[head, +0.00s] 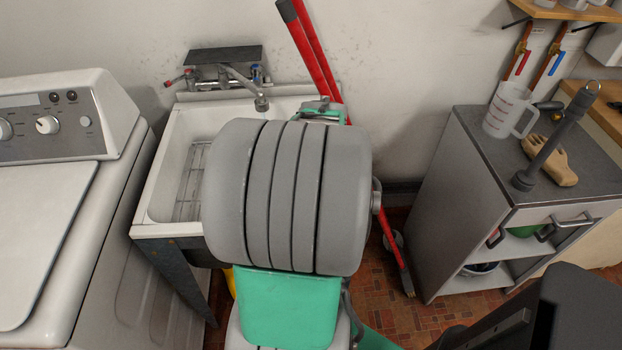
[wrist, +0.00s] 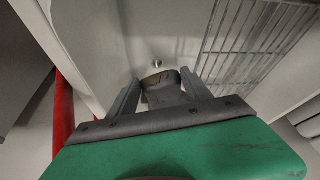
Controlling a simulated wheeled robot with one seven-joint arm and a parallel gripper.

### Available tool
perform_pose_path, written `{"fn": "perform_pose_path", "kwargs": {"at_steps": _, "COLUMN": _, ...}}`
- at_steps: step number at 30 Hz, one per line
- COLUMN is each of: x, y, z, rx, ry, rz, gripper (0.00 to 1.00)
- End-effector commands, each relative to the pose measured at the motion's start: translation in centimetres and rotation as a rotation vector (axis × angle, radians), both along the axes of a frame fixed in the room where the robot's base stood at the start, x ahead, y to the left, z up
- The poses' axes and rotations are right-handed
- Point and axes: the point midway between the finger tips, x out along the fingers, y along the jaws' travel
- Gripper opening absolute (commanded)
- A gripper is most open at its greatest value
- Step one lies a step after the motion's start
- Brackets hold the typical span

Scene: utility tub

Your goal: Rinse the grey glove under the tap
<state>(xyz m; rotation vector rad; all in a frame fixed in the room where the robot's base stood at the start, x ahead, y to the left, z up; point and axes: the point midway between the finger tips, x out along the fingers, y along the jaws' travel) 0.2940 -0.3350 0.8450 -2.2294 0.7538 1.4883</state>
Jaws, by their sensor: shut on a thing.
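My gripper (wrist: 159,82) is shut on a grey-brown piece in the wrist view, which I take to be the grey glove (wrist: 164,94). It sits between the two fingers, over the inside of the white tub. In the head view my arm hides the fingers and the glove; only a bit of the green and grey wrist shows at the tub's right side. The tap (head: 238,78) is on the wall above the tub, its spout ending at the back middle. I see no clear stream of water from it.
A washer (head: 60,130) stands left. Red handles (head: 310,50) lean behind on the right. A grey cabinet (head: 450,190) holds a jug (head: 504,108).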

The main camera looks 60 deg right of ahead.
Motion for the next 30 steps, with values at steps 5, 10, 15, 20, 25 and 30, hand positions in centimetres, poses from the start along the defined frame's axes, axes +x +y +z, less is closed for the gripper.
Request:
{"fn": "perform_pose_path", "kwargs": {"at_steps": 5, "x": 2.6, "y": -0.2, "z": -0.1, "rx": 0.0, "ry": 0.0, "rz": 0.003, "gripper": 0.05}}
{"fn": "perform_pose_path", "kwargs": {"at_steps": 10, "x": 5.0, "y": -0.5, "z": -0.1, "rx": 0.001, "ry": 0.001, "rz": 0.002, "gripper": 0.05}}
{"fn": "perform_pose_path", "kwargs": {"at_steps": 15, "x": 7.3, "y": -0.7, "z": -0.1, "rx": 0.001, "ry": 0.001, "rz": 0.002, "gripper": 0.05}}
{"fn": "perform_pose_path", "kwargs": {"at_steps": 20, "x": 8.9, "y": -1.0, "z": 0.0, "rx": 0.0, "ry": 0.001, "rz": 0.001, "gripper": 0.05}}
{"fn": "perform_pose_path", "kwargs": {"at_steps": 25, "x": 9.7, "y": -1.0, "z": 0.0, "rx": 0.0, "ry": 0.0, "rz": 0.0, "gripper": 0.05}}
{"fn": "perform_pose_path", "kwargs": {"at_steps": 30, "x": 9.7, "y": -1.0, "z": 0.0, "rx": 0.0, "ry": 0.0, "rz": -0.001, "gripper": 0.05}}
